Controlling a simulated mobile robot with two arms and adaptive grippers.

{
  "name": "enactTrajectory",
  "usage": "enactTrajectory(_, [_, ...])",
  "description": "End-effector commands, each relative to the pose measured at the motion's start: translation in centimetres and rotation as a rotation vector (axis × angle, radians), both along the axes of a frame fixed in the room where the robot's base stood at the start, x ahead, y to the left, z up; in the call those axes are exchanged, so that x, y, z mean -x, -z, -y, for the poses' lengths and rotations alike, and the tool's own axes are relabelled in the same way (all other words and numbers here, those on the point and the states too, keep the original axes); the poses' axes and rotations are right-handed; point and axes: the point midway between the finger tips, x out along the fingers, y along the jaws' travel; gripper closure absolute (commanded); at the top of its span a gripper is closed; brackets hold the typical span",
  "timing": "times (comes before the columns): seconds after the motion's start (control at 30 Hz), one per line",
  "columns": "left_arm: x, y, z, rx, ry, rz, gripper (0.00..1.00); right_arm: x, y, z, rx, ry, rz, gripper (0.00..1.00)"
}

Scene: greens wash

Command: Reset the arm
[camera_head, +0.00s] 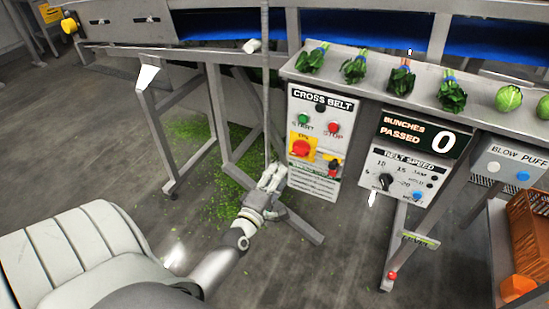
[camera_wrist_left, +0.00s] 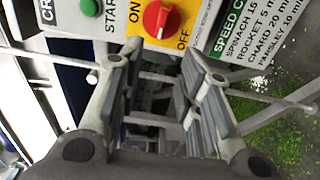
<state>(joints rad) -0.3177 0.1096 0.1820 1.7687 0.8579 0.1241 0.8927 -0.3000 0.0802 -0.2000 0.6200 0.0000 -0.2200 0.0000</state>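My left gripper (camera_head: 272,178) is in the middle of the head view, its arm reaching up from the lower left. It is in front of and just left of the lower part of the CROSS BELT control panel (camera_head: 312,187). In the left wrist view the two fingers of my left gripper (camera_wrist_left: 155,65) stand apart with nothing between them. Beyond the fingertips is the panel's red knob (camera_wrist_left: 161,19) on a yellow ON/OFF plate. Whether the fingers touch the panel cannot be told. My right gripper is in neither view.
A metal shelf (camera_head: 385,85) carries several bunches of greens. A BELT SPEED panel (camera_head: 405,178), a BLOW PUFF box (camera_head: 508,166) and an orange crate (camera_head: 533,222) stand to the right. Metal legs rise around green scraps (camera_head: 222,190) on the floor. The lower-middle floor looks clear.

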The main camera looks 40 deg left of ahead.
Motion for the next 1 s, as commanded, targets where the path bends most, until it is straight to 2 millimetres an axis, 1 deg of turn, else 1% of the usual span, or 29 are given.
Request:
enactTrajectory(0.03, [0.4,0.0,0.1,0.0,0.0,-0.001,0.67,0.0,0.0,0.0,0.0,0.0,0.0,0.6])
enactTrajectory(0.2, [0.9,0.0,0.2,0.001,0.0,0.001,0.67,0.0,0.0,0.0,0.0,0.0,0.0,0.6])
enactTrajectory(0.7, [0.9,0.0,0.2,0.001,0.0,0.0,0.67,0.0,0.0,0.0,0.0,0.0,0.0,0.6])
enactTrajectory(0.77, [0.9,0.2,0.3,-0.004,0.002,-0.006,0.67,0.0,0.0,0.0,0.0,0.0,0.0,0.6])
enactTrajectory(0.83, [1.0,1.5,0.6,-0.024,0.011,-0.037,0.67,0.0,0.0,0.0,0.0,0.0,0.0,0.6])
enactTrajectory(0.87, [1.0,2.4,0.9,-0.041,0.018,-0.061,0.67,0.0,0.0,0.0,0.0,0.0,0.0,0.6])
enactTrajectory(0.97, [1.6,7.2,2.3,-0.134,0.061,-0.182,0.67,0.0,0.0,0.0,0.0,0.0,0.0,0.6])
enactTrajectory(1.0, [2.1,9.8,3.0,-0.185,0.09,-0.248,0.67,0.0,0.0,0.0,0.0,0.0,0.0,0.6])
